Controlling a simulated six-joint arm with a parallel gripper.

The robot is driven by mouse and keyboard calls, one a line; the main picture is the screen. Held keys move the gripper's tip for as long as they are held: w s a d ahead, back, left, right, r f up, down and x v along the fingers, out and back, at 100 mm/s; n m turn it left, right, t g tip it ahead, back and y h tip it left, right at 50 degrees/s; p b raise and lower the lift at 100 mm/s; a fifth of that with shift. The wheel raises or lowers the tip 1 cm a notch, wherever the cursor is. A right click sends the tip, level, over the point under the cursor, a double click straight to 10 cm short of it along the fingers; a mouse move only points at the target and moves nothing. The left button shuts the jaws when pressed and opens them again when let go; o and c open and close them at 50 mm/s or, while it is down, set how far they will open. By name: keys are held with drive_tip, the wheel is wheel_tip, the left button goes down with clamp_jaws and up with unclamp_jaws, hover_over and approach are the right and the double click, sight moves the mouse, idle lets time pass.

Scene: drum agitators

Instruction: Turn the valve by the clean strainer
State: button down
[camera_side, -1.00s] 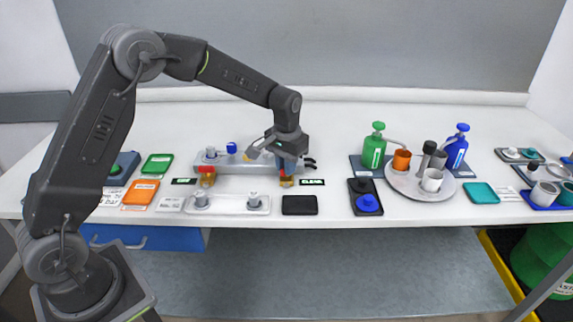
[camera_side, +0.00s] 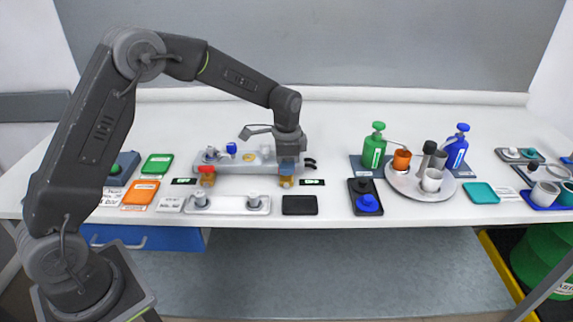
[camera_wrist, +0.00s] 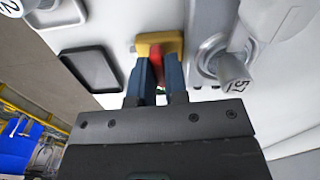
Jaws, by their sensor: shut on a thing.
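The right valve (camera_side: 286,181) has a brass-coloured body at the front right of a grey manifold (camera_side: 238,167). My gripper (camera_side: 287,167) points down over it. In the wrist view its blue fingers (camera_wrist: 160,82) are closed around a red valve handle (camera_wrist: 157,62) above a yellow base (camera_wrist: 153,41). The fingers hide part of the handle. A second valve (camera_side: 207,175) with a red handle stands at the manifold's left end, apart from my gripper. Small black labels stand beside the left valve (camera_side: 184,181) and the right valve (camera_side: 312,182); their text is hard to read now.
A white tray with two grey knobs (camera_side: 228,205) and a black tray (camera_side: 299,205) lie in front. A round tray (camera_side: 420,192) with cups, a green bottle (camera_side: 374,150) and a blue bottle (camera_side: 456,148) stand to the right. The table behind is clear.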

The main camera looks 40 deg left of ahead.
drive_tip(key=shift+m, duration=0.6)
drive_tip(key=c, duration=1.1)
unclamp_jaws()
drive_tip(key=shift+c, duration=0.2)
drive_tip(key=shift+r, duration=0.15)
wheel_tip(320, 180, up, 14)
drive_tip(key=shift+f, duration=0.2)
